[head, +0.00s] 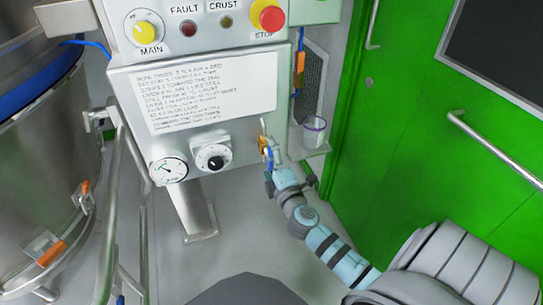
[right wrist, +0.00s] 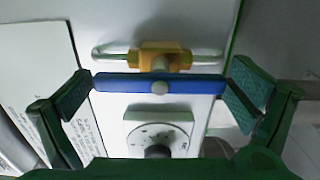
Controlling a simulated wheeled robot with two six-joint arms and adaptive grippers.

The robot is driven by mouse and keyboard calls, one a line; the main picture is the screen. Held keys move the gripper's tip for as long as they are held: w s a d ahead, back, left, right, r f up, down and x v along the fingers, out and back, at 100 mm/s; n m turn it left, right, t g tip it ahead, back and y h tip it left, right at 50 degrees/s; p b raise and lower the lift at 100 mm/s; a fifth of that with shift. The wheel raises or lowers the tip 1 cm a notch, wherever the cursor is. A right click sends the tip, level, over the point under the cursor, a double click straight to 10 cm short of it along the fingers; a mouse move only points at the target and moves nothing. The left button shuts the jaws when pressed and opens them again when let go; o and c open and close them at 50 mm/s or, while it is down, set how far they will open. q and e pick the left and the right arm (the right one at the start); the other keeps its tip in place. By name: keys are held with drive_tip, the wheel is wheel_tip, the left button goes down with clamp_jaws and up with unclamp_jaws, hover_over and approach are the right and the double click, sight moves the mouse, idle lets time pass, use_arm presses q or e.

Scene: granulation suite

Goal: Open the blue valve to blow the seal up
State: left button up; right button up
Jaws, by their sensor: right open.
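The valve's brass-coloured body (right wrist: 160,57) sits on a thin metal pipe on the pale panel. Its long blue handle (right wrist: 125,80) lies level across the right wrist view, with a round bolt at its middle. In the head view the valve body (head: 263,143) is at the panel's right edge, with the blue handle (head: 271,155) partly hidden by my gripper. My right gripper (right wrist: 162,80) is open, its two green-looking fingers at either end of the handle. I cannot tell whether they touch it. In the head view the right gripper (head: 273,168) is at the valve. My left gripper is out of view.
A gauge (head: 169,168) and a black knob (head: 212,158) sit left of the valve, below an instruction sheet (head: 205,88). A red stop button (head: 268,15) is above. A cup (head: 314,130) stands on a small shelf to the right, before a green door (head: 420,130).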

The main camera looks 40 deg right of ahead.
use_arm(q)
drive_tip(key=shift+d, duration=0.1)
use_arm(e)
drive_tip(key=v, duration=1.2)
drive_tip(key=shift+a, duration=0.1)
